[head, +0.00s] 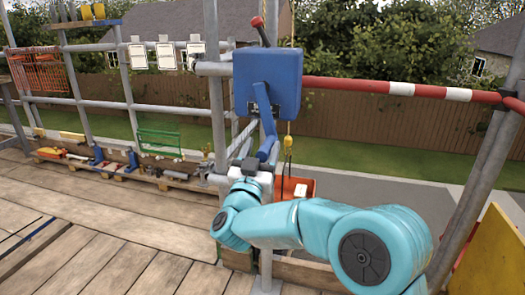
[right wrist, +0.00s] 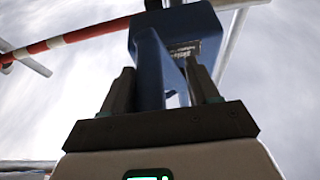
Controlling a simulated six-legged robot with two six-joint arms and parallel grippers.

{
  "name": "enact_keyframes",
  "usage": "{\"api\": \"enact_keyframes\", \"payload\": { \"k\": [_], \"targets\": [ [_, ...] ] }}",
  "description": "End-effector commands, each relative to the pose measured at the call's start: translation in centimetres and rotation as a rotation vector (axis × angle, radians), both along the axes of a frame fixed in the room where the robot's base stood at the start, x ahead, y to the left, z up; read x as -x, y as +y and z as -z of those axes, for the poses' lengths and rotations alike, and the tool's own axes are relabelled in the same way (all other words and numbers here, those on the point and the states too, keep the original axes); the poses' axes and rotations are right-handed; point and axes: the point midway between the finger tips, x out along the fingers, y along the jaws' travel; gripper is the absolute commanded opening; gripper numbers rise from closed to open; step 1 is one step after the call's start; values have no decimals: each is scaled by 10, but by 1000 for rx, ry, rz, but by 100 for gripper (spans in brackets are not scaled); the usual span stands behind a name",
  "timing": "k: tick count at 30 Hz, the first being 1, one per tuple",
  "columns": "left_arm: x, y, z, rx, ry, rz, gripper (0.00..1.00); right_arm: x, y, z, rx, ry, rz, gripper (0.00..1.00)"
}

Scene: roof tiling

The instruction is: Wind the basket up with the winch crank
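The winch (head: 268,80) is a blue box on a scaffold pole in the head view; it also shows at the top of the right wrist view (right wrist: 205,28). Its blue crank (head: 262,108) hangs downward from the box. My right gripper (head: 264,163) is at the crank's lower end. In the right wrist view, the blue crank (right wrist: 150,72) stands between my two spread fingers (right wrist: 162,95), with sky showing between it and the right finger. An orange-red basket (head: 297,188) is low behind the winch pole, partly hidden by it and my arm. My left gripper is out of view.
A red-and-white rail (head: 400,88) runs right from the winch. A yellow hook block (head: 288,143) hangs on the rope above the basket. A green wire rack (head: 160,140) and tools on pallets line the deck's far edge. The plank deck (head: 75,200) at left is mostly clear.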

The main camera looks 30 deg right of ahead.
Motion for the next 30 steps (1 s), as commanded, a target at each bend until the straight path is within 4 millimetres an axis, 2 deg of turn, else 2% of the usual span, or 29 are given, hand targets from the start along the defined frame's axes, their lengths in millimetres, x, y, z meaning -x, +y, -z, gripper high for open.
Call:
{"api": "enact_keyframes", "payload": {
  "k": [11, 14, 17, 30],
  "targets": [
    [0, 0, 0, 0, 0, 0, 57, 0, 1, 1, 0, 3, -3, 57],
    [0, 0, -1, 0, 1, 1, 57, 4, 7, 4, 0, 3, -4, 57],
    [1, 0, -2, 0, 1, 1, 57, 14, 20, 10, 1, 5, -8, 57],
    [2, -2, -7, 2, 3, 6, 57, 80, 97, 52, 1, 3, -5, 57]
  ]
}}
